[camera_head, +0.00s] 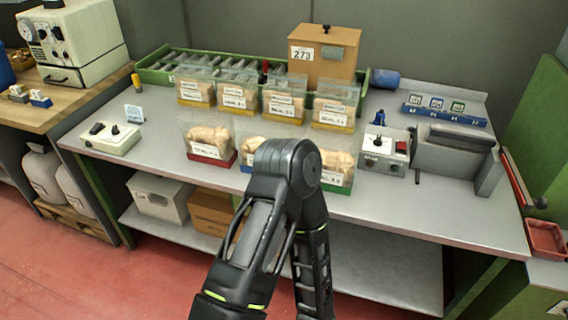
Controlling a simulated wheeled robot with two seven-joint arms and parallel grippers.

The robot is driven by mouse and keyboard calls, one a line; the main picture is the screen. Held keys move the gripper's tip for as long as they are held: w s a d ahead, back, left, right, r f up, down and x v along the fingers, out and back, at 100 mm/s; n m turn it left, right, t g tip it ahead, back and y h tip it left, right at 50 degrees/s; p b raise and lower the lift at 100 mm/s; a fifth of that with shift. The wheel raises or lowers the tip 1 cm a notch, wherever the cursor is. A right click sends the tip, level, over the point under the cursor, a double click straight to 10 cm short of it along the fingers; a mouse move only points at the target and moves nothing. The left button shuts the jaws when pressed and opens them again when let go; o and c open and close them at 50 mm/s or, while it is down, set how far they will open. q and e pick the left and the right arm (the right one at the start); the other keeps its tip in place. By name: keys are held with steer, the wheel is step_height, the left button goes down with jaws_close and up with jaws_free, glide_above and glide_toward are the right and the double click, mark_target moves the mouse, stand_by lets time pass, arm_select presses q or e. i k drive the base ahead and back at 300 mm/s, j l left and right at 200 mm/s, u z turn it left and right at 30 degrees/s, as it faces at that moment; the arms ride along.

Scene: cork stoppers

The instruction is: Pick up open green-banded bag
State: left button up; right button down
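An open clear bag of corks with a green band (339,185) stands in the front row on the grey bench. It is upright, with a white label, and its left side is partly hidden by my arm. A red-banded bag (208,160) stands at the left of the row. A blue-banded bag (247,150) is mostly hidden behind my arm. One black arm of mine is bent up in front of the bench, its joint in front of the bags; I cannot tell which arm it is. No gripper fingers show.
Several yellow-banded cork bags (284,106) form a back row, before a green tray (158,75) and a cardboard box (324,52). A switch box (384,150) and a grey sealing device (455,155) stand to the right. The bench (420,200) is bare along its front right.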

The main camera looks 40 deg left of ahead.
mark_target(339, 148)
steer(key=u, duration=1.05)
steer(key=i+j, duration=0.2)
steer(key=i+j+z, duration=0.3)
steer(key=k+z, duration=0.1)
steer(key=z, duration=1.15)
